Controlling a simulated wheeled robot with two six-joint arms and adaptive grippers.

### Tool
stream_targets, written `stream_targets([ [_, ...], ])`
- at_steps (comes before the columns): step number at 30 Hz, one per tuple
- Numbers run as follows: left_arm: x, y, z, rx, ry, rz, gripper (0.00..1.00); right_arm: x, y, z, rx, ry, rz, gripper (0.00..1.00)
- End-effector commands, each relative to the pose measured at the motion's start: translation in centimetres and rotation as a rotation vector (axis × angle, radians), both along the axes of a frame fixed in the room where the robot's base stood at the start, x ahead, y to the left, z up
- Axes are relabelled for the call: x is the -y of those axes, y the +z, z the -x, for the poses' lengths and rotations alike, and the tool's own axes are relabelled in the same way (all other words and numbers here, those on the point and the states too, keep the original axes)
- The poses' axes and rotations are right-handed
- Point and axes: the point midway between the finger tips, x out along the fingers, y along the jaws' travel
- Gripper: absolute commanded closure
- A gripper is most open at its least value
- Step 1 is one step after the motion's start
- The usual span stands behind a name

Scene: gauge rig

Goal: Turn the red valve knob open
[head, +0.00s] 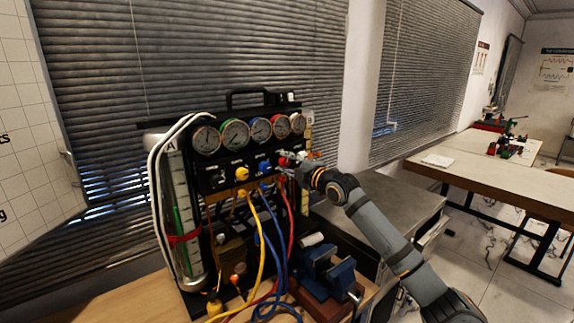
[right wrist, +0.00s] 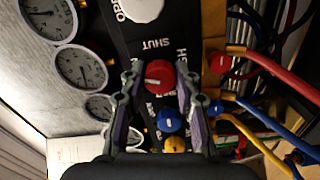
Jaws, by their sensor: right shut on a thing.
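The red valve knob (right wrist: 159,74) sits on the black panel of the gauge rig, with a pale mark on its face. In the head view the red knob (head: 283,161) is small and partly covered by my right gripper (head: 288,164). In the right wrist view my right gripper (right wrist: 161,82) has one finger on each side of the red knob and is shut on it. "SHUT" and part of another word are printed on the panel beside it. How far the knob is turned is hard to tell. My left gripper is not in view.
A blue knob (right wrist: 169,121) and a yellow knob (right wrist: 175,144) are close to the fingers. Several round gauges (head: 235,133) line the rig above. Yellow, blue and red hoses (head: 263,240) hang below. A blue vise (head: 325,272) stands in front on the bench.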

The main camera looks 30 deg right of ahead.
Motion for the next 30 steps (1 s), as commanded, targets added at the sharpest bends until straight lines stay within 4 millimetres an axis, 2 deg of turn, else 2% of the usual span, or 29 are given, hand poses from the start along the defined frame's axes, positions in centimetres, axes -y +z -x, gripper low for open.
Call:
stream_targets([
  [6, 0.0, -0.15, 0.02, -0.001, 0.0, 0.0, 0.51, 0.0, -0.1, 0.0, 0.011, 0.0, 0.166, 1.0],
  [15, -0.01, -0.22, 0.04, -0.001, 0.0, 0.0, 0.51, -0.01, -0.1, 0.0, 0.023, 0.0, 0.317, 1.0],
  [30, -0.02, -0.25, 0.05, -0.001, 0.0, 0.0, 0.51, 0.0, -0.11, 0.0, 0.027, 0.0, 0.376, 1.0],
])
